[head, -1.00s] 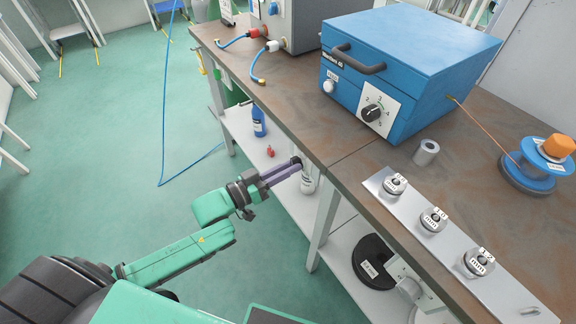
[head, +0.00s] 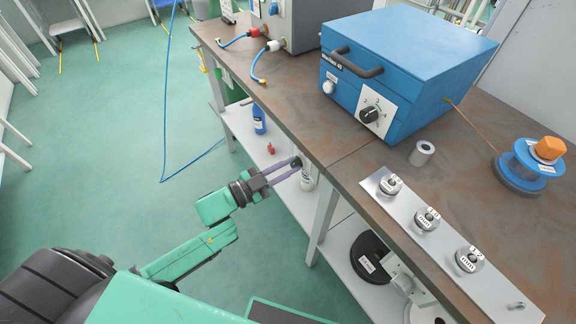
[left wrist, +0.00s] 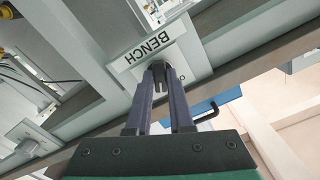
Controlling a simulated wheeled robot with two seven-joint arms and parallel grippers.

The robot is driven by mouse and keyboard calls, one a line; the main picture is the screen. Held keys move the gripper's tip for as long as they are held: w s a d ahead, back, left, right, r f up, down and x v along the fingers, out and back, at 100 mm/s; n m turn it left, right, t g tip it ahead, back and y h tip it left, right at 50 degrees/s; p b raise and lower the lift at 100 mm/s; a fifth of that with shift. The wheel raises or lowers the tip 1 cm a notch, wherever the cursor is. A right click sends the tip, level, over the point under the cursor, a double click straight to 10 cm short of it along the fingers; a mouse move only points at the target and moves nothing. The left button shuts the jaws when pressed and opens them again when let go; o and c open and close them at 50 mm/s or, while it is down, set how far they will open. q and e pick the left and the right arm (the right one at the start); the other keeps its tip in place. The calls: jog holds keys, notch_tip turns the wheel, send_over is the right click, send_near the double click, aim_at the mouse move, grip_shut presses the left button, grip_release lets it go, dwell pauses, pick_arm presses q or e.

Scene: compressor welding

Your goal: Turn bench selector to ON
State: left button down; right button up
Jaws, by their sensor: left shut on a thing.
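The bench selector is a small dark knob (left wrist: 159,82) on a pale plate (left wrist: 190,52) under the bench edge. A white label reading BENCH (left wrist: 148,52), upside down in the left wrist view, sits beside it. My left gripper (left wrist: 160,74) has its two long fingers on either side of the knob and is shut on it. In the head view my left gripper (head: 296,164) reaches the bench's front side, and its fingertips mostly hide the knob. The knob's ON and OFF position cannot be read clearly. My right gripper is in neither view.
A blue bottle (head: 259,120) stands on the lower shelf.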

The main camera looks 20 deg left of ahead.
pick_arm(q)
jog(key=shift+m, duration=0.4)
jog(key=c, duration=0.8)
grip_release()
jog(key=v, duration=1.4)
jog(key=shift+s+p, duration=0.3)
jog(key=shift+a, duration=0.15)
